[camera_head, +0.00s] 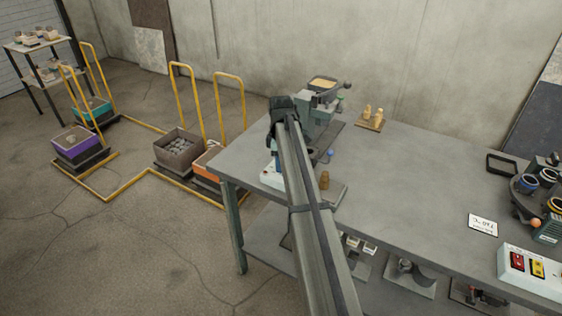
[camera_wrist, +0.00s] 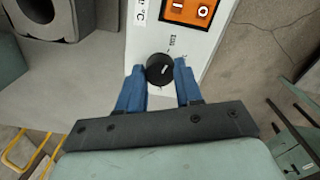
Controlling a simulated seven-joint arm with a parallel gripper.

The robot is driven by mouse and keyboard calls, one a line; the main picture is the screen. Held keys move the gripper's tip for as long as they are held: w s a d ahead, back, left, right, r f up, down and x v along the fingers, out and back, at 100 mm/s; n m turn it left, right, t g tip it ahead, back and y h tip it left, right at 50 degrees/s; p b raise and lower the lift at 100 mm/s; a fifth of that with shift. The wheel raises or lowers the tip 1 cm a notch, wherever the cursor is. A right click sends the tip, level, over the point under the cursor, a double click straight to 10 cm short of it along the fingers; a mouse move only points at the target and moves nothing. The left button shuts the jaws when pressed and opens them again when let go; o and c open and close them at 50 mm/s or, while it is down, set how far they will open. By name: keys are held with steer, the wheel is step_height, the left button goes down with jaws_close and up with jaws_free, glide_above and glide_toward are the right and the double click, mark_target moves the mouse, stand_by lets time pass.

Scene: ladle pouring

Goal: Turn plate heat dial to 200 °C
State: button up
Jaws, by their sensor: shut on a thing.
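The heat dial is a round black knob (camera_wrist: 160,69) on a white control panel (camera_wrist: 142,42), seen in the wrist view. A small pale mark and tiny lettering sit just above the knob, too small to read. My gripper (camera_wrist: 160,76) has its two blue fingers on either side of the knob and is shut on it. In the head view my arm reaches across the table to the white plate unit (camera_head: 272,178), and hides the dial and most of the unit.
A grey machine with a hopper (camera_head: 322,85) stands behind.

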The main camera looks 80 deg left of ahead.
steer(key=shift+m, duration=0.3)
steer(key=m, duration=0.4)
steer(key=shift+m, duration=0.3)
steer(key=m, duration=0.4)
steer(key=shift+m, duration=0.3)
steer(key=m, duration=0.5)
steer(key=shift+m, duration=2.4)
steer(key=o, duration=1)
